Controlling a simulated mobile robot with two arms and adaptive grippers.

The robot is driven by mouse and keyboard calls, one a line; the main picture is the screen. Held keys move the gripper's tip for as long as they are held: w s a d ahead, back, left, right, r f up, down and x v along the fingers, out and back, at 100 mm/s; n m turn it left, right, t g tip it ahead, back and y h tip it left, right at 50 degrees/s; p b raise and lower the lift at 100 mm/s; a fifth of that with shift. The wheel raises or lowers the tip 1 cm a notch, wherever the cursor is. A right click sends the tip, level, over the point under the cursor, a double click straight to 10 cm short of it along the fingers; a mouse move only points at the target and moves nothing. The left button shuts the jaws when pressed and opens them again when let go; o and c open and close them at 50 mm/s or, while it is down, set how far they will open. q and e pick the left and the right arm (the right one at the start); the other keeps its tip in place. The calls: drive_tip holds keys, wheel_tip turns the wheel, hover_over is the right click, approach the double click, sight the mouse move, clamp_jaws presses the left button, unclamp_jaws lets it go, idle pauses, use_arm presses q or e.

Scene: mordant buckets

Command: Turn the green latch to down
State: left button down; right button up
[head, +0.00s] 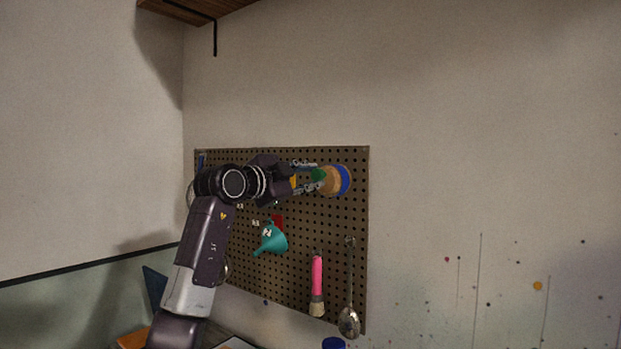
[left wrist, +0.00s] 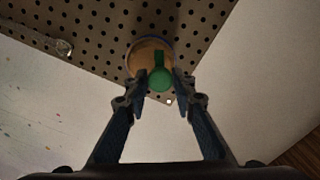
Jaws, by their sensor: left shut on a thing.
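The green latch (head: 318,180) sits on the front of a round tan wooden disc (head: 332,181) with a blue disc (head: 344,180) behind it, high on the pegboard's right side. In the left wrist view the latch (left wrist: 159,78) shows as a green round end with a short bar, in front of the tan disc (left wrist: 145,52). My left gripper (head: 312,178) is shut on the latch, with a fingertip on each side of its round end in the left wrist view. The fingers partly hide the latch in the head view. My right gripper is not in view.
The brown pegboard (head: 352,218) hangs on the wall. A wooden shelf (head: 205,8) is above left. The wall right of the board is free.

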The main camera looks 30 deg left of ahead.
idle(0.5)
use_arm(q)
drive_tip(key=c, duration=1.6)
unclamp_jaws()
drive_tip(key=s, duration=0.4)
drive_tip(key=s+a, duration=0.1)
drive_tip(key=s, duration=0.7)
drive_tip(key=shift+a, duration=0.4)
drive_tip(key=shift+w+f, duration=0.1)
